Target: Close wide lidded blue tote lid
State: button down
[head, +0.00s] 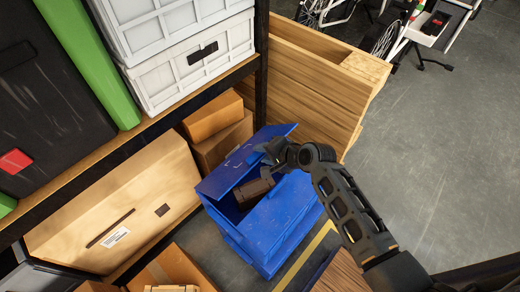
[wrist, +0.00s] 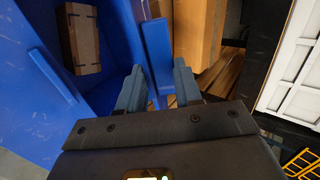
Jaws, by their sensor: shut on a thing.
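The wide blue tote (head: 265,248) stands on the floor beside the shelving, with its top partly open. A blue lid panel (head: 225,178) is raised at its far left side, and another blue flap stands up behind my gripper. My gripper (head: 268,153) is at the tote's far edge. In the wrist view my gripper (wrist: 158,88) has its two fingers on either side of a narrow blue lid panel (wrist: 156,45), shut on it. A brown box (head: 254,190) lies inside the tote; it also shows in the wrist view (wrist: 81,38). My arm hides part of the tote's right side.
Shelving with white crates (head: 190,60) is at the left and above. Cardboard boxes (head: 215,120) stand close behind the tote. A wooden crate (head: 315,85) is at the back. Open grey floor (head: 450,150) lies to the right.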

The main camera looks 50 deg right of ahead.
jog(key=shift+s+f+t+b, duration=0.3)
jog(key=shift+f+b, duration=0.2)
jog(key=shift+b, duration=0.35)
jog(key=shift+a, duration=0.1)
jog(key=c, duration=0.9)
grip_release()
jog(key=shift+v, duration=3.9)
jog(key=shift+c, duration=0.4)
